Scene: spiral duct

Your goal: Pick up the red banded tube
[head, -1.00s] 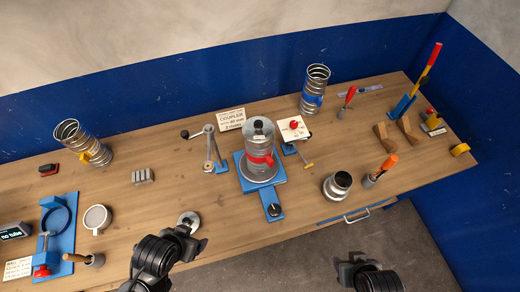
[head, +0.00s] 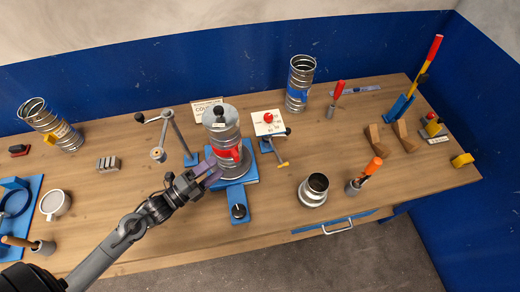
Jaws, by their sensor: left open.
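The red banded tube (head: 224,138) is a grey metal spiral tube with a red band. It stands upright on a round plate on a blue base (head: 237,198) at the middle of the bench, with a black knob on a cap at its top. My left gripper (head: 212,172) is open at the lower left side of the tube, its fingers near the red band. I cannot tell whether the fingers touch the tube. The gripper hides part of the tube's lower left side. My right gripper is out of view.
A crank stand (head: 178,135) is close to the tube's left, and a white panel with a red button (head: 268,122) to its right. A blue banded tube (head: 299,84) stands behind. A metal coupler (head: 314,190) sits at the right front.

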